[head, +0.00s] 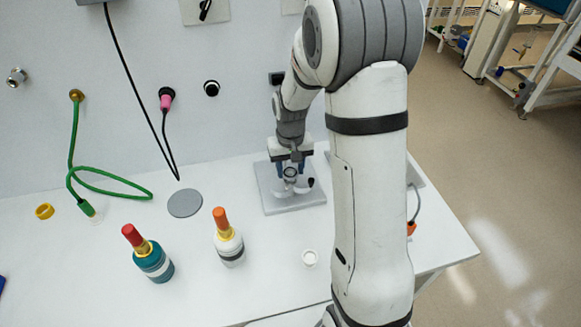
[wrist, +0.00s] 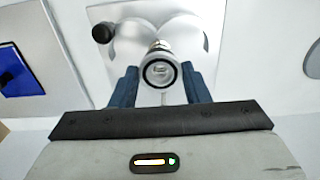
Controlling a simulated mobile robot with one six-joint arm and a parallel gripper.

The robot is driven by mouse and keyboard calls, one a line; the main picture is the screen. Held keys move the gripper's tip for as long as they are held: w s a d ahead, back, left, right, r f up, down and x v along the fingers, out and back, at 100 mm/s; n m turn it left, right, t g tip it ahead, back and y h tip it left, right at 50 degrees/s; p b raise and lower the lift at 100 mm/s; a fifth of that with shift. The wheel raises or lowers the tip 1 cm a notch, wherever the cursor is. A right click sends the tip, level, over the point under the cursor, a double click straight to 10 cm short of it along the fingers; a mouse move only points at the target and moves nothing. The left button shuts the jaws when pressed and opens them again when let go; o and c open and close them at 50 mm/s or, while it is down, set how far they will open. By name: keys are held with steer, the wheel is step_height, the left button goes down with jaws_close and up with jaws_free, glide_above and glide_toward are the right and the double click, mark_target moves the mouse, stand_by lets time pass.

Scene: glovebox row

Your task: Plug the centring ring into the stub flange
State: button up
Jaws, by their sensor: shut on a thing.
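My gripper (head: 291,170) is low over a grey tray at the back of the bench. In the wrist view its two blue fingers are shut on a round metal piece with a dark rim and a hollow middle, which looks like the centring ring (wrist: 160,72). The fingers stand at either side of it. It also shows small in the head view (head: 290,172). A short metal stub, probably the stub flange (head: 16,76), sticks out of the wall at the far left. It is well away from my gripper. Whether the ring touches the tray cannot be told.
The grey tray (head: 278,205) has a black knob (wrist: 103,33) on it.

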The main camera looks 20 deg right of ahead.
mark_target(290, 174)
steer(key=shift+f+b, duration=0.8)
steer(key=shift+f, duration=0.3)
steer(key=o, duration=1.2)
step_height(290, 174, up, 8)
steer(key=shift+f+b, duration=0.25)
steer(key=shift+b, duration=0.05)
steer(key=shift+r, duration=0.15)
steer(key=shift+r, duration=0.1)
